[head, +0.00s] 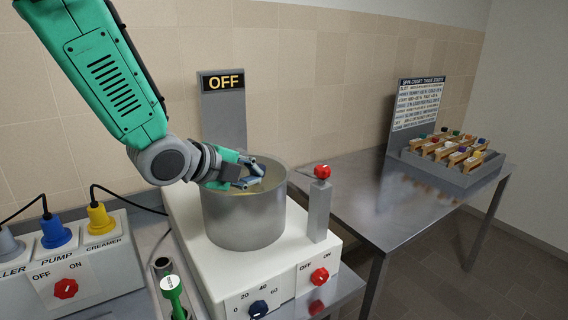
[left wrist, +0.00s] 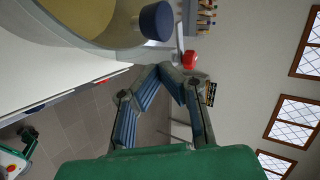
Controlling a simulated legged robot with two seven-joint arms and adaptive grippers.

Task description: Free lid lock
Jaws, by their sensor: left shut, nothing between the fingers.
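The red knob also shows in the left wrist view (left wrist: 190,59), beyond my fingertips. My left gripper (head: 256,176) is at the drum's mouth, left of the red knob and apart from it. It is shut and empty. My right gripper is out of view.
An OFF sign (head: 223,82) stands behind the drum. The base front has a blue dial (head: 258,309) and a red switch (head: 320,276). A plug panel (head: 75,265) is at left, a green-handled tool (head: 172,292) beside it. The steel table (head: 375,215) at right is mostly clear.

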